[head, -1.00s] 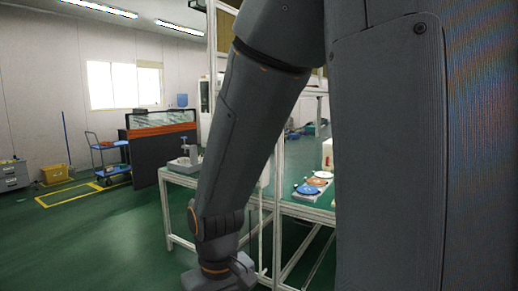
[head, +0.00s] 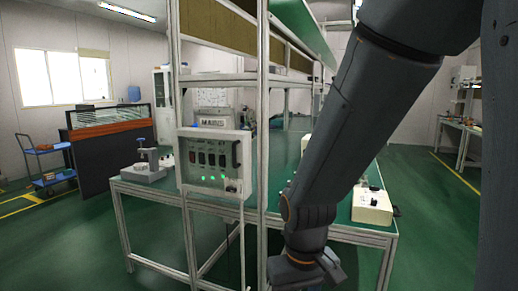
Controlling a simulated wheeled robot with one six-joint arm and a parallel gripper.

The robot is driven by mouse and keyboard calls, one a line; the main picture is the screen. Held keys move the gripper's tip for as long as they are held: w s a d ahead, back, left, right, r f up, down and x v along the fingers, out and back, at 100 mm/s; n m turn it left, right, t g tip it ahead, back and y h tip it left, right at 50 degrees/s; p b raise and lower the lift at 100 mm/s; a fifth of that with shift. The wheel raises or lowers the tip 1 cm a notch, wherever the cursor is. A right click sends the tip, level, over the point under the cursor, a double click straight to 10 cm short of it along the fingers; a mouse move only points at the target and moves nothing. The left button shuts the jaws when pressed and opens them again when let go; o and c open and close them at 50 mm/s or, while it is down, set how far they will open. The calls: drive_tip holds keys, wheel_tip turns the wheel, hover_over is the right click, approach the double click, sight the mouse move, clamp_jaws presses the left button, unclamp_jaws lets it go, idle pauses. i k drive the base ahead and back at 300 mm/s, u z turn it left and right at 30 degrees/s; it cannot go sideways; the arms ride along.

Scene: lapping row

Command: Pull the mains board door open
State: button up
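The mains board (head: 182,178) is a pale box fixed to the white frame post, left of centre in the head view. Its front door (head: 214,172) looks shut. Dark switches and several green lights show through it, and a dark handle (head: 235,154) sits near its right edge. My arm hangs down to the right of the board. My gripper end (head: 308,272) is at the bottom of the picture, lower than the board and apart from it. The fingers cannot be made out, so whether they are open or shut does not show.
A green-topped bench (head: 160,193) with a white frame stands around the board. A metal stand (head: 146,163) is on its left end, and a cream box (head: 372,205) is at the right. A blue trolley (head: 48,165) stands far left. Green floor is clear at the front left.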

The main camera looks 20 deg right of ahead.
sight(238, 140)
drive_tip(key=z, duration=0.05)
drive_tip(key=i, duration=0.65)
drive_tip(key=u, duration=0.6)
drive_tip(key=i, duration=0.5)
drive_tip(key=u, duration=0.5)
